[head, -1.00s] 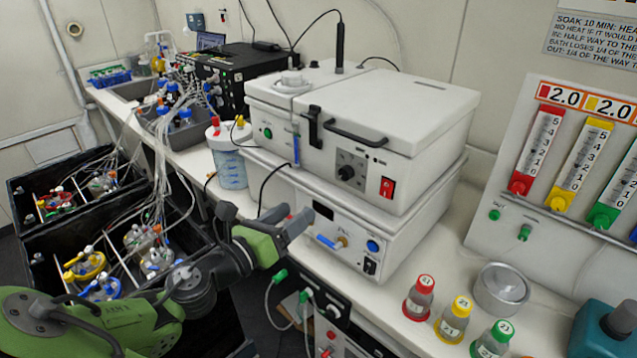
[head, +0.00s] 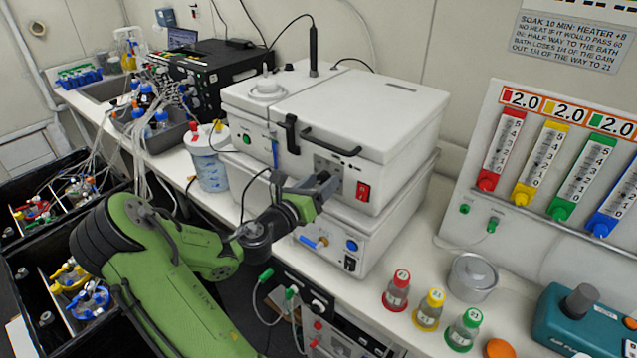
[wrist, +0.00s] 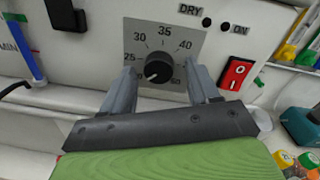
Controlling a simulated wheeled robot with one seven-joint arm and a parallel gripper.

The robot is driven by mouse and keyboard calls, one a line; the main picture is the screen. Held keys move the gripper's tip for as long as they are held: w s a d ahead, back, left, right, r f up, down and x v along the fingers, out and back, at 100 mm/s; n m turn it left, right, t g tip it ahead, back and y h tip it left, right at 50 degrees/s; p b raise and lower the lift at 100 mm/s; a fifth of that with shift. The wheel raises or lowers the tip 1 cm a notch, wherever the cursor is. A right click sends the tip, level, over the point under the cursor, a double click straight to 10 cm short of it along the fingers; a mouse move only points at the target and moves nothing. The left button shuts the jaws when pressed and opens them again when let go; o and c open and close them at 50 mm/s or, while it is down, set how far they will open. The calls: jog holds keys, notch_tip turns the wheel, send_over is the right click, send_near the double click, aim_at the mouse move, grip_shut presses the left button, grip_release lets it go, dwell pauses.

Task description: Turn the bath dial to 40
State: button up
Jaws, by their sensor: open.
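The bath dial (wrist: 155,68) is a round black knob on a grey scale plate on the front of the white water bath (head: 345,120). In the wrist view the scale reads 25, 30, 35 and 40 around its top; the lower right marks are too blurred to read. A pale pointer mark on the knob seems to face the lower left, away from 40. My gripper (wrist: 159,70) is open, with one finger on each side of the knob in the picture; I cannot tell whether they touch it. In the head view my gripper (head: 312,185) hides the dial.
A red power switch (wrist: 235,74) sits just right of the dial plate. A black handle (head: 330,140) is on the lid above. A second white unit (head: 385,215) is underneath. Red, yellow and green-capped bottles (head: 428,308) stand on the bench at the right.

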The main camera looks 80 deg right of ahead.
jog(key=shift+c, duration=0.2)
jog(key=c, duration=1)
jog(key=shift+m, duration=0.3)
